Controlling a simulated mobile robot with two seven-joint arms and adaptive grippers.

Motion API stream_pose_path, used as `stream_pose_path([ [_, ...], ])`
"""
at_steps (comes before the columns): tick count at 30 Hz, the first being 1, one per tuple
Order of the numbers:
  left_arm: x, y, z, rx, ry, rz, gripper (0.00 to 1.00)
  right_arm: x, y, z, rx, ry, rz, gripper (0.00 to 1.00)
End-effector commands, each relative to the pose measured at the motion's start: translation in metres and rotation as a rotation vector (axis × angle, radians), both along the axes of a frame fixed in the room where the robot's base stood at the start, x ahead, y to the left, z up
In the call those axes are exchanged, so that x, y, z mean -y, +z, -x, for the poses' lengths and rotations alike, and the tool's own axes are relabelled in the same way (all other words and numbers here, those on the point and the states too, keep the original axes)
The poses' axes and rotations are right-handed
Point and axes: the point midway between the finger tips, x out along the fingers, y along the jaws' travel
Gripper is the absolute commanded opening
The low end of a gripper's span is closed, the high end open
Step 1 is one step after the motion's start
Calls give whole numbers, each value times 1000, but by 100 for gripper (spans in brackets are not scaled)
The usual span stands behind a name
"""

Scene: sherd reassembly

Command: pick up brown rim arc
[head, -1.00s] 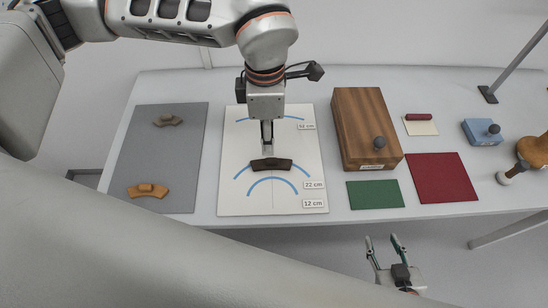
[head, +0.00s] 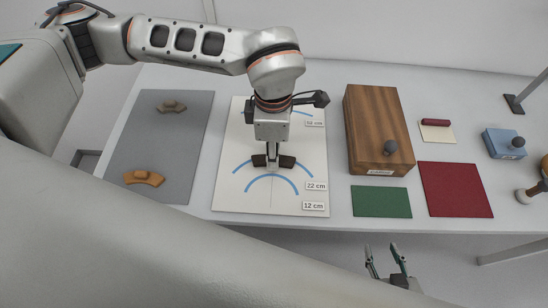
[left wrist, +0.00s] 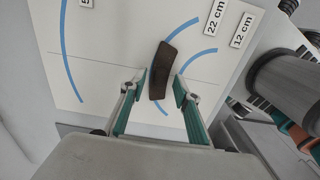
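A dark brown rim arc (head: 288,162) lies on the white sheet, along the 22 cm blue curve. My left gripper (head: 272,163) is down over its middle and hides that part in the head view. In the left wrist view the same arc (left wrist: 162,72) lies between the two green-padded fingers of the left gripper (left wrist: 160,88), with a gap visible on each side. The left gripper is open. My right gripper (head: 384,260) is open and empty, below the table's front edge.
The white sheet (head: 240,195) has blue curves and size labels. A grey mat (head: 150,145) at left holds a grey-brown sherd (head: 172,107) and an orange-brown sherd (head: 143,178). At right are a wooden block (head: 370,115), green mat (head: 380,202), red mat (head: 455,190) and blue block (head: 503,144).

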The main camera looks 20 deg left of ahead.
Motion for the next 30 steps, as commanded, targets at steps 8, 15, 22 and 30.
stream_pose_path([
  [8, 0, -6, 0, 1, 0, 1, 31, 2, 4, -5, 11, 0, 4, 40],
  [15, 0, -6, 0, 1, 0, 0, 0, 2, 4, -5, 13, 1, 4, 40],
  [22, 0, -6, 0, 0, 0, 0, 0, 2, 4, -5, 13, 1, 4, 40],
  [30, 0, 5, -1, 4, 0, 0, 0, 2, 6, -6, 16, 0, 3, 40],
])
